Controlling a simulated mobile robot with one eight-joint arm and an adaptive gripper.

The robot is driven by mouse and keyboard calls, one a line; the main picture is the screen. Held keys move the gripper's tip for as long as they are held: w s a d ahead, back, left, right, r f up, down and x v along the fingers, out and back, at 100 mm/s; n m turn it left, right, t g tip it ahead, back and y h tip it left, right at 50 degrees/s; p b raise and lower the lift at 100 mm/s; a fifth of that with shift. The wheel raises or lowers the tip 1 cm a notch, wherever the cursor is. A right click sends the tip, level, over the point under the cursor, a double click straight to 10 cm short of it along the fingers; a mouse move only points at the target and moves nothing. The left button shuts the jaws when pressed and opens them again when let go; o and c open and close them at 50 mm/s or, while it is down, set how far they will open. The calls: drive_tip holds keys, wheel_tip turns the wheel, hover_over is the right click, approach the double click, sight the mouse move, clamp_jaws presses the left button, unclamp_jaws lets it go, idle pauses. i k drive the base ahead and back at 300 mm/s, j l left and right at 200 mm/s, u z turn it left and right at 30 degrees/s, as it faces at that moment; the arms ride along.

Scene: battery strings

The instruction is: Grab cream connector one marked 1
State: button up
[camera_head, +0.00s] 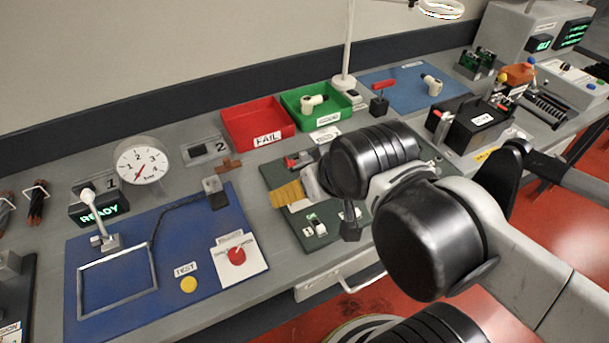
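A small cream connector (319,228) sits near the front edge of the dark green mat (279,175), beside a white label marked 1 (308,232). My arm reaches in from the lower right, and its black joints cover much of the mat. A dark part, apparently of my gripper (350,222), hangs just right of the connector. The fingertips cannot be made out clearly, so I cannot tell whether the gripper is open or shut. Nothing is visibly held.
A red FAIL bin (258,128) and a green bin (305,119) holding a cream piece (312,103) stand behind the mat. A black box (470,122) is at right. A blue test board (205,285) lies left.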

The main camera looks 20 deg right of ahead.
sight(435, 85)
drive_tip(key=z, duration=1.45)
drive_tip(key=i+l+z, duration=0.1)
drive_tip(key=l, duration=0.25)
drive_tip(key=i+l+z, duration=0.1)
drive_tip(key=l, duration=0.25)
